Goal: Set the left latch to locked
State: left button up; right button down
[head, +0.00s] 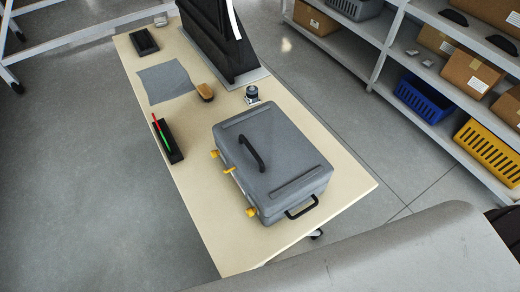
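A grey hard case (272,160) sits shut on the table, with a black handle (251,153) on its lid and another black handle (301,208) on its lower right side. Its front side faces left in the head view. Yellow parts show along that side: a small one at the upper end (214,153), one that sticks out near the middle (230,170), and one at the lower end (251,212). I cannot tell for sure which is the left latch, or the latch positions. Neither of my grippers is in view.
The beige table (210,217) also holds a black tray with red and green pens (167,141), a brush (205,92), a grey cloth (165,81), a small dark device (252,95), a black tray (144,42) and a tall black object (218,40). Shelves with bins (424,97) stand right.

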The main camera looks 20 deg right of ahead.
aim_at(213, 154)
jog(key=k+j+u, duration=0.35)
jog(key=u, duration=0.15)
jog(key=k+j+u, duration=0.3)
jog(key=j+u, duration=0.15)
